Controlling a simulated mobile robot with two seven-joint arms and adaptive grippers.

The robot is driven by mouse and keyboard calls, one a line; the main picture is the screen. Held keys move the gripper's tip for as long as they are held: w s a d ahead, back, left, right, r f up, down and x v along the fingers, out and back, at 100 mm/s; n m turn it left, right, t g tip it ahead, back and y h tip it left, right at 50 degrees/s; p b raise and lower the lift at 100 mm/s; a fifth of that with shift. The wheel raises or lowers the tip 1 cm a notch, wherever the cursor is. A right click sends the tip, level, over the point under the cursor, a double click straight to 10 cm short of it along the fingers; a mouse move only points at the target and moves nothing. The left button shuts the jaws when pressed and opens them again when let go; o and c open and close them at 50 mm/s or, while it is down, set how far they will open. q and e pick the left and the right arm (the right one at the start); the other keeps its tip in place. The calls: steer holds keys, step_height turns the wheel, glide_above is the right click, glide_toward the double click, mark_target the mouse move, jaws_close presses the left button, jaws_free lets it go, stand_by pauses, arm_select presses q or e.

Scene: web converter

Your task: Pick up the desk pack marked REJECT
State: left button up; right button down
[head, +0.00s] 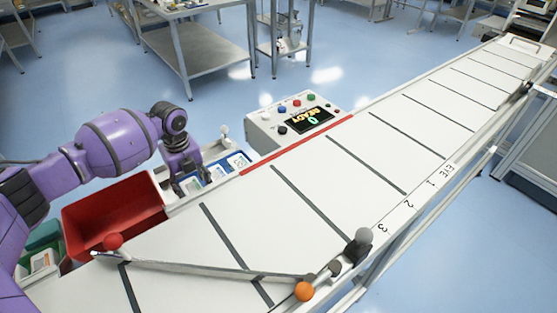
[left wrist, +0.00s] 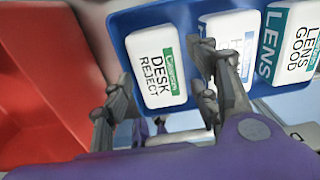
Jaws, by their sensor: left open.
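The desk pack marked REJECT (left wrist: 158,72) is a white pack with a green label strip, lying in a blue tray (left wrist: 122,22) in the left wrist view. My left gripper (head: 188,184) is open over the tray in the head view and hides part of its near end. In the left wrist view the left gripper's fingers (left wrist: 160,70) appear on either side of the REJECT pack; I cannot tell whether they touch it. My right gripper is not in view.
Beside it are a partly hidden pack (left wrist: 231,40) and a LENS GOOD pack (left wrist: 298,45). A red bin (head: 115,212) stands left of the tray. The white conveyor (head: 310,190) has a low diverter bar (head: 210,268). A control box (head: 290,120) reads READY 0.

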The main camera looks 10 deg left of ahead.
arm_select(q)
steer(key=shift+f, duration=0.25)
steer(key=shift+c, duration=0.3)
steer(key=c, duration=1)
steer(key=shift+o, duration=0.2)
